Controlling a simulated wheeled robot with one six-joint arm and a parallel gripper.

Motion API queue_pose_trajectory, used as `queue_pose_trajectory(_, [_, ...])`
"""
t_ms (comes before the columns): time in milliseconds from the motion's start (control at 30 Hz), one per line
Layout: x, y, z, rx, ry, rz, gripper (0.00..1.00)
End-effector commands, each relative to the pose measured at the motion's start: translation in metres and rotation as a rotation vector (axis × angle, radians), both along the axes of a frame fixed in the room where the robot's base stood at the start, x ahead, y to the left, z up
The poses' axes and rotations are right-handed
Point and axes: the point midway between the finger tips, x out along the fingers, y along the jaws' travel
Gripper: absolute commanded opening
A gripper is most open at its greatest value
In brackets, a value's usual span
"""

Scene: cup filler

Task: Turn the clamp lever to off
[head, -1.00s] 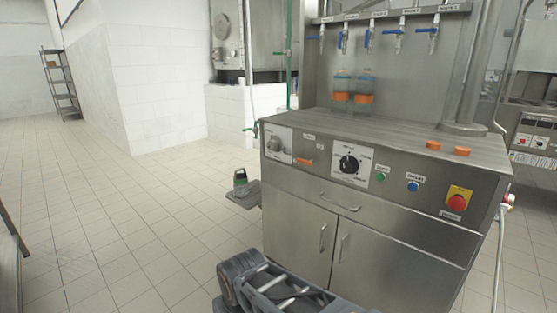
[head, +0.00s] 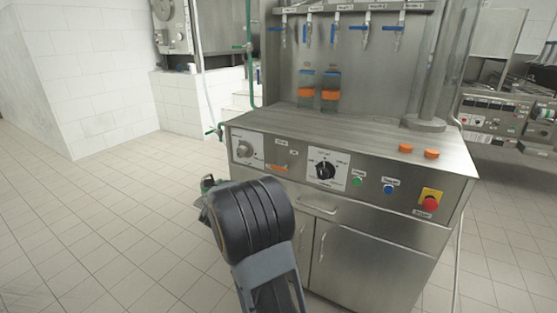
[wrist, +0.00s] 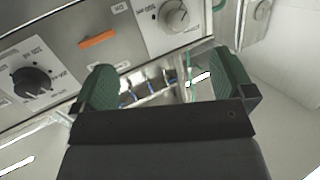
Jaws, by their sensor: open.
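The clamp lever is the small orange bar (head: 279,168) on the cabinet's front panel, between two dials. It lies roughly along the panel. In the wrist view the orange lever (wrist: 98,39) shows at upper left, above the left finger's tip and apart from it. My gripper (wrist: 162,75) is open and empty, with one green-padded finger on each side of the wrist view. In the head view my dark arm rises in front of the cabinet, below and left of the lever, and hides most of the gripper. The small labels by the lever are too blurred to read.
A white-plated grey dial (head: 245,149) sits left of the lever and a black dial (head: 325,170) right of it. Green (head: 357,181), blue (head: 389,189) and red (head: 430,203) buttons follow. A drawer handle (head: 318,208) juts out below. Open tiled floor lies left.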

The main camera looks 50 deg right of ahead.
Motion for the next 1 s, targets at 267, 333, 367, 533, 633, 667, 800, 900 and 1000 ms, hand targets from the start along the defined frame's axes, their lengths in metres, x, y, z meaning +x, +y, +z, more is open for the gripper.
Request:
queue_pose_trajectory(267, [-0.036, -0.066, 0.0, -0.155, 0.0, -0.359, 1.0])
queue_pose_trajectory(333, [-0.041, -0.075, 0.0, -0.171, 0.004, -0.394, 1.0])
queue_pose_trajectory(367, [-0.042, -0.078, -0.001, -0.175, 0.004, -0.404, 1.0])
queue_pose_trajectory(533, [-0.039, -0.103, -0.002, -0.182, 0.003, -0.421, 1.0])
queue_pose_trajectory(633, [-0.034, -0.122, -0.002, -0.181, 0.004, -0.42, 1.0])
queue_pose_trajectory(667, [-0.032, -0.128, -0.002, -0.181, 0.004, -0.419, 1.0])
queue_pose_trajectory(800, [-0.026, -0.155, -0.002, -0.181, 0.004, -0.419, 1.0])
queue_pose_trajectory(900, [-0.021, -0.171, -0.002, -0.181, 0.004, -0.417, 1.0])
queue_pose_trajectory(1000, [-0.018, -0.184, -0.002, -0.181, 0.004, -0.416, 1.0])
